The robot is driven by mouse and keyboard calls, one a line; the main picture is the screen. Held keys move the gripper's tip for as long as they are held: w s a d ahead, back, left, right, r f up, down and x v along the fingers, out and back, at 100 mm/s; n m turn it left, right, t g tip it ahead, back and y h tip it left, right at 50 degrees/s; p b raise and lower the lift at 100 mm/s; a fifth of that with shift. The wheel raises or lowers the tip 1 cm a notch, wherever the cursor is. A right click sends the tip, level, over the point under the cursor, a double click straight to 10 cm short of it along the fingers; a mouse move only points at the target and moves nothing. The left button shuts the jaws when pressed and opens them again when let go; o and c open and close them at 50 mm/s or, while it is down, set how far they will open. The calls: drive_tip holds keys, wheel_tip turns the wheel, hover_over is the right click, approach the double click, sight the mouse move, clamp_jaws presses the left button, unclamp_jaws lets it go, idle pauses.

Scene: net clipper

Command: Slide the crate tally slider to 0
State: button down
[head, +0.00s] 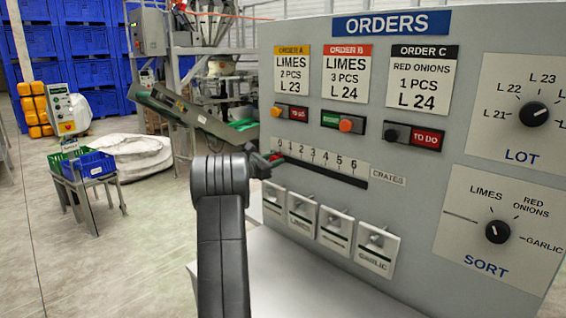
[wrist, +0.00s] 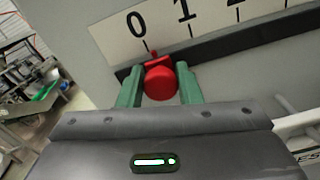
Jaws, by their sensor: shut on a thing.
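The crate tally scale (head: 318,160) runs from 0 to 6 above a dark slot (head: 330,175) on the grey panel. The slider's red knob (wrist: 160,83) shows in the wrist view at the slot's left end, its small red pointer just under the 0 tick and perhaps slightly right of it. My gripper (wrist: 159,72) has a green finger on each side of the knob and is shut on it. In the head view my gripper (head: 272,158) is at the slot's left end, and my wrist hides part of that area.
Several white labelled switches (head: 338,230) sit below the slot. Order switches (head: 345,122) are above it. The LOT knob (head: 533,115) and SORT knob (head: 498,231) are at right. Open floor (head: 130,250) lies left of the panel.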

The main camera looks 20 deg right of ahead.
drive_tip(key=shift+w+a, duration=0.25)
drive_tip(key=shift+w, duration=0.1)
drive_tip(key=shift+r, duration=0.1)
drive_tip(key=c, duration=1.1)
unclamp_jaws()
drive_tip(key=shift+w+a, duration=0.1)
drive_tip(key=shift+w, duration=0.05)
drive_tip(key=shift+o, duration=0.2)
drive_tip(key=b+v, duration=0.3)
drive_tip(key=v, duration=1.1)
drive_tip(key=shift+b, duration=0.35)
